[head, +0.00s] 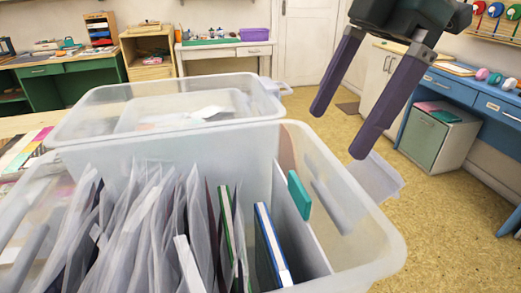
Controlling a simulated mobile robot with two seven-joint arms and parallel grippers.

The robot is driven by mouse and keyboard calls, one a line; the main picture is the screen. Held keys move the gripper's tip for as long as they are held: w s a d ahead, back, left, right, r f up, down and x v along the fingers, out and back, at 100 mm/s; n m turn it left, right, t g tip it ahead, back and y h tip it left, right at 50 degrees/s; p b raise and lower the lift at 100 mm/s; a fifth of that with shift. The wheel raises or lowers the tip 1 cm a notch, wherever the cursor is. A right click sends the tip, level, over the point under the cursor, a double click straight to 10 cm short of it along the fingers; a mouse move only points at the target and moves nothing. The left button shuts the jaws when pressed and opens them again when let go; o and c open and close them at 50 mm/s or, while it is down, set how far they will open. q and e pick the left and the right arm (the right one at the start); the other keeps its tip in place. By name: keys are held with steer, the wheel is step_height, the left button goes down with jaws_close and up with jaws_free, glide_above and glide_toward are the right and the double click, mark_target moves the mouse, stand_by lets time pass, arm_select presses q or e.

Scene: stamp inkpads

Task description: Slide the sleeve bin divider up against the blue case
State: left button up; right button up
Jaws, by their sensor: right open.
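The sleeve bin (372,248) is a translucent plastic box in the front of the head view, filled with upright clear sleeves. The blue case (265,245) stands in it, leaning, right of a green-edged case (226,222). The bin divider (305,242) is a pale upright panel with a teal tab (299,195) on its upper edge. It stands right of the blue case, with a gap between them. My right gripper (338,130) is open and empty, its purple fingers pointing down above the bin's far right side, apart from the divider. My left gripper is not in view.
A second translucent bin (90,98) stands directly behind the first. Coloured flat items (22,150) lie on the table at the left. Inside the bin, free room lies between the divider and the right wall. Desks and cabinets stand farther back across open floor.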

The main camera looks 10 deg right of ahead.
mark_target(301, 184)
steer(key=x, duration=0.9)
steer(key=shift+s+a+f, duration=0.1)
steer(key=shift+a+f, duration=0.1)
jaws_close()
stand_by(0.4)
steer(key=shift+r, duration=0.1)
